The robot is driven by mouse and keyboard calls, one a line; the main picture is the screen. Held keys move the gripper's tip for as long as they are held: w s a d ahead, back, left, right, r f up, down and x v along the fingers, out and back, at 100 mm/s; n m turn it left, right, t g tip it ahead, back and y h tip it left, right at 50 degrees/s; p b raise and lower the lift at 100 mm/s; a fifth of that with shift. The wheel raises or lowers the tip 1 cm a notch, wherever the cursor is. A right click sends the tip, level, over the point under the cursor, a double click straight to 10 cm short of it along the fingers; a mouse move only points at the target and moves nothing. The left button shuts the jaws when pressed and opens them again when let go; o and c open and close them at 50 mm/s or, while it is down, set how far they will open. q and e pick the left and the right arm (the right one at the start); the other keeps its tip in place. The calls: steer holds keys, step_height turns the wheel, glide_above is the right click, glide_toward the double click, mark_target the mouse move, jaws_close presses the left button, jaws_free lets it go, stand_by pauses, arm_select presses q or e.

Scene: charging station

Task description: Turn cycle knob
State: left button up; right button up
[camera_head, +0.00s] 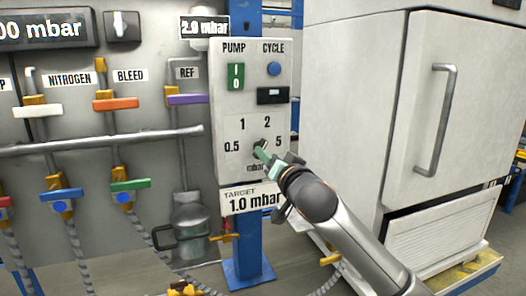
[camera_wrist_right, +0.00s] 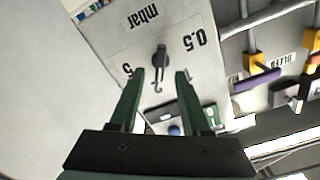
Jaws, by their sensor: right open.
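A white control box (camera_head: 221,120) carries a dark dial knob (camera_head: 261,144) with marks 0.5, 1, 2, 5 and the word mbar. The knob also shows in the right wrist view (camera_wrist_right: 161,55), where the panel lettering is upside down. Above it, the label CYCLE sits over a round blue button (camera_head: 274,69), and PUMP over a green switch (camera_head: 236,76). My right gripper (camera_head: 264,153) is at the dial, partly covering it. In the wrist view its green fingers are apart with the knob between or just beyond the tips; contact cannot be told. My left gripper is out of view.
A sign (camera_head: 251,198) below the box reads TARGET 1.0 mbar. Pipes and coloured valve handles, such as a purple one (camera_head: 188,99), fill the panel at left. A large white cabinet (camera_head: 350,90) with a metal handle (camera_head: 437,120) stands close at right.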

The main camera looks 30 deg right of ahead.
mark_target(263, 142)
steer(key=shift+x, duration=2.25)
steer(key=shift+c, duration=0.3)
jaws_close()
